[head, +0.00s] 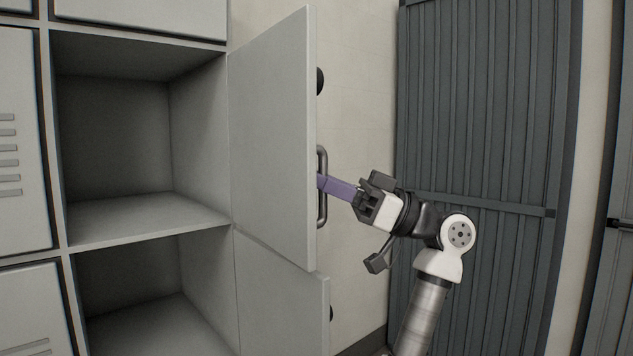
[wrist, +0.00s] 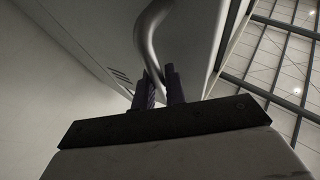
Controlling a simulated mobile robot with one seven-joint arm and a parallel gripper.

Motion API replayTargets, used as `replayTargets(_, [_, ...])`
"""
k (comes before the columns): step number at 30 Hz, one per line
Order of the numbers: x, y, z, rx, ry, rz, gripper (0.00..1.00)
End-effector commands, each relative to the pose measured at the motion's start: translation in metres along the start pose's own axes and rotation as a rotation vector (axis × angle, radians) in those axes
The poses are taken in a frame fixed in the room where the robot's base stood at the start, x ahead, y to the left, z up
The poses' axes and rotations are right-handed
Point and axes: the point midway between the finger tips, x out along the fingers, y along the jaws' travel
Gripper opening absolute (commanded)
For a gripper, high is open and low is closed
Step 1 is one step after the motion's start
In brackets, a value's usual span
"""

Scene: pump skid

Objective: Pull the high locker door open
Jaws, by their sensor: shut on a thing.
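The high locker door (head: 272,130) is a light grey panel that stands swung wide open, hinged at its left edge beside the upper compartment (head: 115,130). Its dark bar handle (head: 322,188) is on the face turned to the right. My gripper (head: 328,187) reaches in from the right, and its purple fingers are shut on the handle. In the wrist view the handle (wrist: 150,40) runs down between the two fingers of my gripper (wrist: 160,85). The door hides part of the fingertips in the head view.
A lower locker door (head: 285,300) also stands open below, with an empty compartment (head: 150,300) beside it. Closed vented doors (head: 20,150) are at the left. A dark ribbed panel (head: 480,100) stands behind my arm, with a pale wall (head: 355,90) between it and the lockers.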

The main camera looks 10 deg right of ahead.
Motion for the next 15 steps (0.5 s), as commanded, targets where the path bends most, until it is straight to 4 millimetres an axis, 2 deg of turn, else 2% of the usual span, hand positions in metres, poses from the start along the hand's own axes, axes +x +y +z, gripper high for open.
replayTargets(10, [0.0021, 0.0022, 0.0003, 0.004, -0.001, 0.002, 0.0])
replayTargets(11, [0.0022, 0.0022, 0.0003, 0.004, -0.001, 0.002, 0.15])
replayTargets(12, [0.0022, 0.0021, 0.0002, 0.004, -0.001, 0.002, 0.2])
replayTargets(15, [0.0018, 0.0017, 0.0001, 0.003, 0.0, 0.001, 0.21])
